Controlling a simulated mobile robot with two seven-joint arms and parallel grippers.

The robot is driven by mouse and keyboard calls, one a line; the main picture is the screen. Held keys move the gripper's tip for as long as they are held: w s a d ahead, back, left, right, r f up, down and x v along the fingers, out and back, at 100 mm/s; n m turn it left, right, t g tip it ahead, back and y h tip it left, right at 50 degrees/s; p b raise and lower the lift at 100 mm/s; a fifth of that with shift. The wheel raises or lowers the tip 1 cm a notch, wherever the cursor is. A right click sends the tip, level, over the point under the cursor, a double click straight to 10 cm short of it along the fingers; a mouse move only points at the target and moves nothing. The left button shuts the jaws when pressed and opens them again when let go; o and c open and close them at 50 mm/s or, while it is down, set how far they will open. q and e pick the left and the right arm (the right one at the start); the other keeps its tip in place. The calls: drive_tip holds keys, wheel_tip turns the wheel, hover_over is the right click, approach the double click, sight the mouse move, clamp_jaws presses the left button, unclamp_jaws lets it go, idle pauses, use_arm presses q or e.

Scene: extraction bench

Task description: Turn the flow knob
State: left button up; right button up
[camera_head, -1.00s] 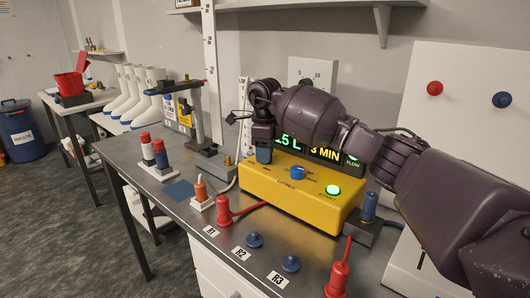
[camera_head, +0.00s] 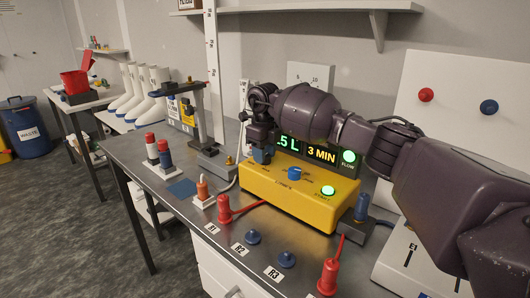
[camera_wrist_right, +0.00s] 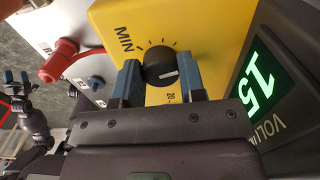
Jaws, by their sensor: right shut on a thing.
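The yellow control box (camera_head: 300,205) stands on the bench. My right gripper (camera_head: 262,155) is at its left end, fingers pointing down. In the right wrist view the right gripper (camera_wrist_right: 157,80) has its blue fingers on either side of a round black knob (camera_wrist_right: 159,66) and is shut on it. The knob has a white mark; tick marks, "MIN" and "20" are printed around it. In the head view my gripper hides this knob. A blue knob (camera_head: 294,173) sits further right on the box. My left gripper (camera_wrist_right: 17,77) shows small in the wrist view, fingers apart and empty.
Lit displays (camera_head: 321,154) stand behind the box, partly hidden by my right arm. A green-lit button (camera_head: 328,191) is on the box. Red connectors (camera_head: 328,278) and blue caps (camera_head: 286,259) lie in front. A stand (camera_head: 197,115) rises to the left.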

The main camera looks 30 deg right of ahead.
drive_tip(key=shift+r, duration=0.1)
idle(0.3)
drive_tip(key=o, duration=0.9)
wheel_tip(320, 180, up, 11)
drive_tip(key=shift+f+p, duration=0.15)
drive_tip(key=shift+p, duration=0.2)
